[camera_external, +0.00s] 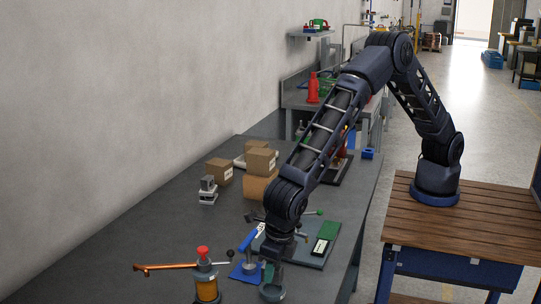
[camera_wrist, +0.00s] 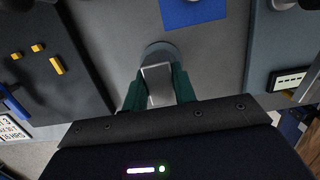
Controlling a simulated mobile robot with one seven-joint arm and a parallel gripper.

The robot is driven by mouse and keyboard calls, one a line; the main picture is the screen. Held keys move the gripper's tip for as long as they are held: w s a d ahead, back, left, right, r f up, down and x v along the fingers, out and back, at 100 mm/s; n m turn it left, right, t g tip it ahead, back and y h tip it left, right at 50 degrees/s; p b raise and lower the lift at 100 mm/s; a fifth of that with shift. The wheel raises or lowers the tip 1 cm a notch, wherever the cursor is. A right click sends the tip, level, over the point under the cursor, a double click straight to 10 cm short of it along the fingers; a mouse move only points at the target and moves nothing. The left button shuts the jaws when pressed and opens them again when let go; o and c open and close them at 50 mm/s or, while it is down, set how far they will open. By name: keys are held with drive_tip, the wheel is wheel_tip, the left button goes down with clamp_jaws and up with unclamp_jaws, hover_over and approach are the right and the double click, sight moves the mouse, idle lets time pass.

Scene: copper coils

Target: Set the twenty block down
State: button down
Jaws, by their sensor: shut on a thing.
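My gripper (camera_external: 272,272) is low at the front of the grey workbench, pointing down. In the wrist view its two dark green fingers (camera_wrist: 159,88) are shut on a pale metal block (camera_wrist: 158,82), which I take to be the twenty block. A round grey piece (camera_wrist: 160,52) lies just beyond or under the block. It shows in the external view as a round grey cup-like piece (camera_external: 272,292) below the gripper. I cannot tell whether the block touches it. No marking on the block is readable. The block is hidden in the external view.
A blue-handled tool on a blue base (camera_external: 246,270) stands just left of the gripper. Further left is a red-knobbed post with a copper bar (camera_external: 165,267). Brown boxes (camera_external: 219,172) and small metal blocks (camera_external: 208,192) stand behind.

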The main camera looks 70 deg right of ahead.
sight(279, 268)
drive_tip(key=shift+f, duration=0.75)
drive_tip(key=shift+f, duration=0.55)
drive_tip(key=c, duration=1.1)
unclamp_jaws()
drive_tip(key=r, duration=0.4)
drive_tip(key=s+r, duration=0.1)
drive_tip(key=r, duration=0.8)
drive_tip(key=shift+s, duration=0.4)
